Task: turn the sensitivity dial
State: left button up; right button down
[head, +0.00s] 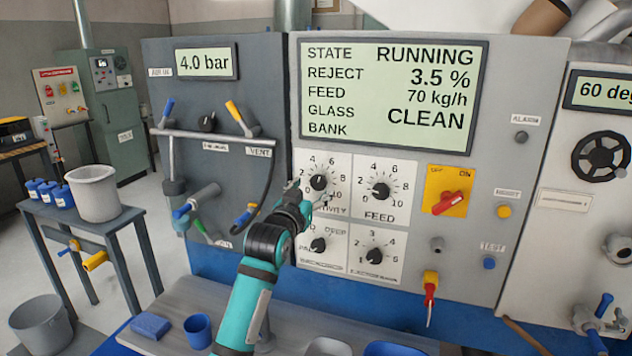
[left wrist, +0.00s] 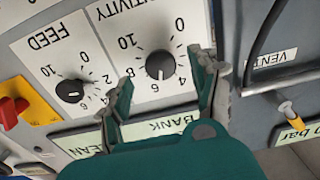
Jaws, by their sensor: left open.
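The sensitivity dial (head: 319,183) is a round black knob on a white scale plate, below the large display. Its label is partly hidden behind my left gripper (head: 309,196) in the head view. In the left wrist view, which shows the panel upside down, the dial (left wrist: 160,65) lies between the two spread fingers of my left gripper (left wrist: 170,78). The fingers are open and no contact with the knob shows. The white pointer line points toward the display side of the scale; its exact reading is hard to tell. My right gripper is not in view.
The feed dial (head: 380,191) sits just right of the sensitivity dial. Two more dials (head: 318,244) (head: 374,256) are below. A red switch on a yellow plate (head: 446,191) is farther right.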

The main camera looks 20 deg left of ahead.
aim_at(318, 184)
pick_arm(q)
jog(key=shift+w, duration=1.15)
jog(key=shift+w+p, duration=0.3)
jog(key=shift+w, duration=0.15)
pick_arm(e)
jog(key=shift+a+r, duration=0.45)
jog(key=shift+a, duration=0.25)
pick_arm(q)
jog(key=c, duration=1.1)
jog(key=shift+c, duration=0.2)
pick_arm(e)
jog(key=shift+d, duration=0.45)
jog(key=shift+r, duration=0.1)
